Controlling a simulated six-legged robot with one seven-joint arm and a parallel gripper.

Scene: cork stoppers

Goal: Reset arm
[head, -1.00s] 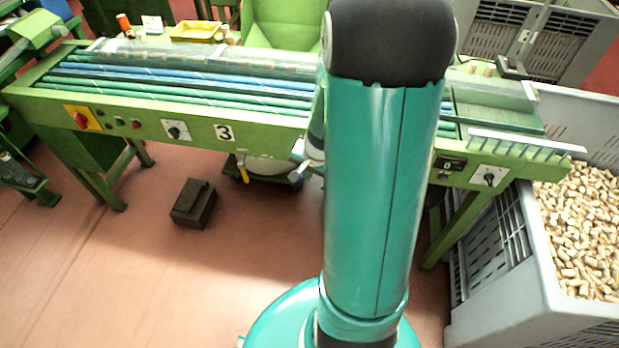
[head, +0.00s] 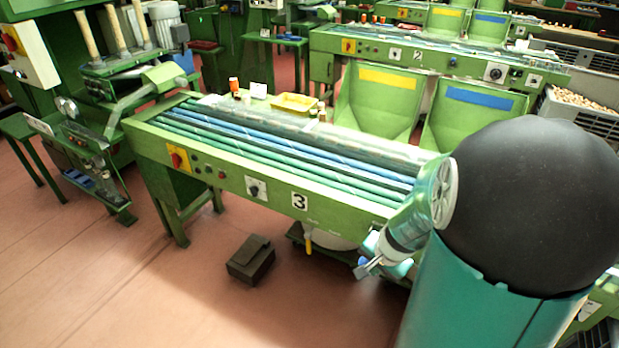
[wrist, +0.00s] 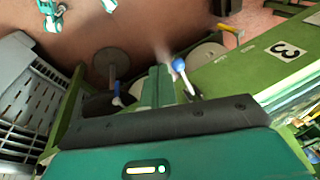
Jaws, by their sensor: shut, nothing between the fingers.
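My arm rises at the right of the head view, with a black rounded joint above a teal link. My gripper (head: 368,268) hangs at the left of that joint, small in the head view, in front of the green sorting bench marked 3 (head: 275,185). In the wrist view my gripper's fingers (wrist: 157,86) stand together above the teal gripper body, with nothing held between them. The bench also shows at the right of the wrist view (wrist: 235,85), tilted.
A dark box (head: 250,260) lies on the reddish floor left of my gripper. A yellow tray (head: 295,103) sits on the bench's back edge. Green machinery (head: 90,110) stands at the left. A grey crate (wrist: 25,95) is at the wrist view's left. Floor at front left is clear.

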